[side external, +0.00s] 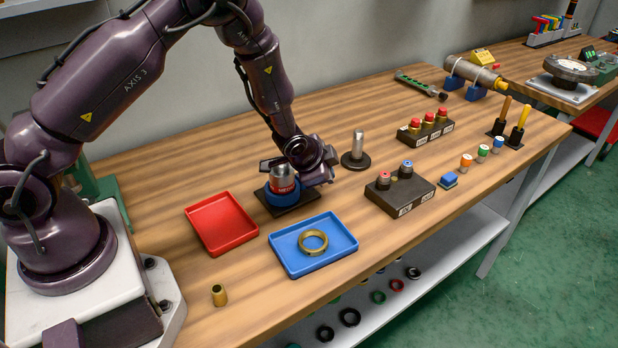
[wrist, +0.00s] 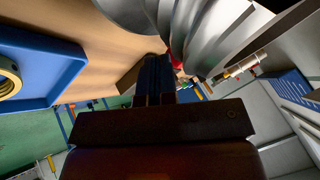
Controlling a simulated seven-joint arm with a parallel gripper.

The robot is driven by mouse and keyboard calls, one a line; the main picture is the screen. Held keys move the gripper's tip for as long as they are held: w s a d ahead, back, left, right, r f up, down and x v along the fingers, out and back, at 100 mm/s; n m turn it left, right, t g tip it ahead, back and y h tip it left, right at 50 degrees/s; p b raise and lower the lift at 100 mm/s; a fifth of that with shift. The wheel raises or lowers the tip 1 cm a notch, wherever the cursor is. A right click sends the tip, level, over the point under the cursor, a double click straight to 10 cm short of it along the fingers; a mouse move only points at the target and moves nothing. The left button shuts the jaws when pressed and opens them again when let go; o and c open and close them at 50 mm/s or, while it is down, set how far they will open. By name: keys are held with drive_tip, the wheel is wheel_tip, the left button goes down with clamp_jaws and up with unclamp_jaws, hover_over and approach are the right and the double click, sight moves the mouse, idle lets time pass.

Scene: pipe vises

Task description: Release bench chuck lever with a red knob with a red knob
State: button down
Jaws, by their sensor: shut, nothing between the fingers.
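The bench chuck, with a blue lower body (side external: 284,196) and a silver top (side external: 284,175) with a red band, stands on a dark plate in the side external view. My gripper is low over its right side, and the arm hides part of it. In the wrist view, my gripper's dark fingers (wrist: 156,66) are shut and empty, close beside silver rounded surfaces (wrist: 200,35). A small red patch (wrist: 177,61) shows just right of the fingertips. It may be the lever's red knob; the lever itself is not clear, and I cannot tell contact.
A red tray (side external: 221,245) and a blue tray (side external: 285,263) with a brass ring (side external: 313,242) lie in front. A silver post (side external: 357,145) on a black base stands to the right. A dark button box (side external: 400,195) is further right. Bare wood lies behind.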

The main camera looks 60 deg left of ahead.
drive_tip(key=n, duration=0.1)
drive_tip(key=w+n+y, duration=0.1)
drive_tip(key=n, duration=0.1)
drive_tip(key=shift+w+a+g+y, duration=0.2)
drive_tip(key=shift+w+g+y, duration=0.1)
drive_tip(key=shift+g, duration=0.1)
drive_tip(key=n, duration=0.1)
drive_tip(key=w+a+n+g+y, duration=0.1)
drive_tip(key=shift+n, duration=0.3)
drive_tip(key=n, duration=0.1)
drive_tip(key=w+a+n+g+y, duration=0.1)
drive_tip(key=shift+n+y, duration=0.3)
drive_tip(key=shift+w+a, duration=0.15)
drive_tip(key=shift+a, duration=0.15)
drive_tip(key=d, duration=0.4)
drive_tip(key=shift+w+d+r, duration=0.25)
drive_tip(key=shift+d+r, duration=0.05)
drive_tip(key=shift+r, duration=0.1)
drive_tip(key=v, duration=0.9)
drive_tip(key=shift+w, duration=0.15)
